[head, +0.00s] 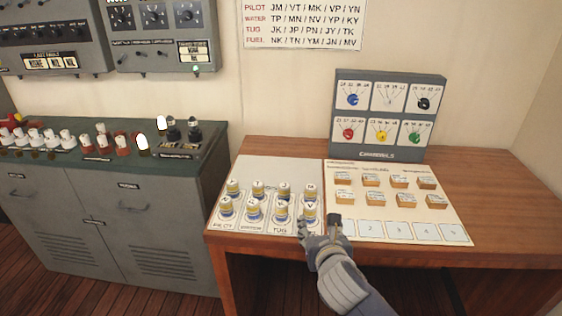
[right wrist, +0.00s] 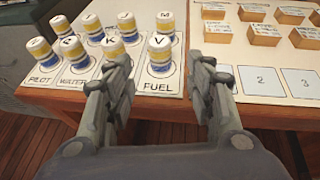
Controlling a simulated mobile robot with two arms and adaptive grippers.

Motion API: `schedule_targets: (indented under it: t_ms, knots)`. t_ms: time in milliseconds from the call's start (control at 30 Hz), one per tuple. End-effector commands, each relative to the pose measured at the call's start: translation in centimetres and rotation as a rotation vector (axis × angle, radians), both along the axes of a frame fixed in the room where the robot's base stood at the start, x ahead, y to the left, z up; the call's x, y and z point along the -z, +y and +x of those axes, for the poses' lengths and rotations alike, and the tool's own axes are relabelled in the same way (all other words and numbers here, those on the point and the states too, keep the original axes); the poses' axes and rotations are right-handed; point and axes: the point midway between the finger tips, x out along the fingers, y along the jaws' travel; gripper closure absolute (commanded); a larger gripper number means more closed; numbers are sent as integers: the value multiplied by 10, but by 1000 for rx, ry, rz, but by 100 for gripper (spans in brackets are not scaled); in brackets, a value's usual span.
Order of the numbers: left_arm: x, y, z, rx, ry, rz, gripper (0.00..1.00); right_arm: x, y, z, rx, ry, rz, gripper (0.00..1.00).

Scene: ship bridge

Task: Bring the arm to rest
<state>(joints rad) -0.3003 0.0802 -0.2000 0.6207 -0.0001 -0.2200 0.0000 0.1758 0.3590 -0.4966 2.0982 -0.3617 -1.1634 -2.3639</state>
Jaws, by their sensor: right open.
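My right gripper (head: 319,226) reaches in from the bottom of the head view, over the front edge of the desk (head: 480,165). In the right wrist view its two fingers (right wrist: 162,75) stand apart, with nothing held between them. Beyond them, a cylinder marked V (right wrist: 160,55) with yellow and blue bands stands above the FUEL label. In the head view the gripper partly covers the front right cylinder and the label there. I cannot tell its height above the desk. My left gripper is not in view.
Several banded cylinders (head: 253,211) stand on a white card at the desk's left. Several wooden blocks (head: 371,181) sit on a board with numbered squares. A channel box (head: 390,115) with coloured knobs stands behind. A green console (head: 110,150) is left. The desk's right side is clear.

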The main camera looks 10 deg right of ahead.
Motion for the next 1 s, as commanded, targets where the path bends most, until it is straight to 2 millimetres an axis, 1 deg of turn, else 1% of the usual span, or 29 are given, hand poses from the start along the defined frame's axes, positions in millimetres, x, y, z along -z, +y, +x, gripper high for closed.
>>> schedule_targets:
  t_ms: [67,167,267,367,500,567,700,767,900,1000]
  knots:
    - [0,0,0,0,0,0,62,3,0,-3,13,7,29,50]
    - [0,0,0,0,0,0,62,15,-1,-13,62,31,139,50]
    - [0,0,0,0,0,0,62,34,-2,-33,161,74,339,50]
    - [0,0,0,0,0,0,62,55,-5,-58,300,123,573,50]
    - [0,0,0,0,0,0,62,82,-8,-95,526,182,888,50]
    - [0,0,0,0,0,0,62,93,-9,-112,634,202,1014,50]
    - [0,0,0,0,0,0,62,115,-12,-152,905,234,1290,50]
    - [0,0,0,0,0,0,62,123,-13,-170,1031,237,1397,50]
    - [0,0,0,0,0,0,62,140,-15,-212,1342,225,1621,50]
    - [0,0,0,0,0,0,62,148,-17,-239,1554,194,1746,50]
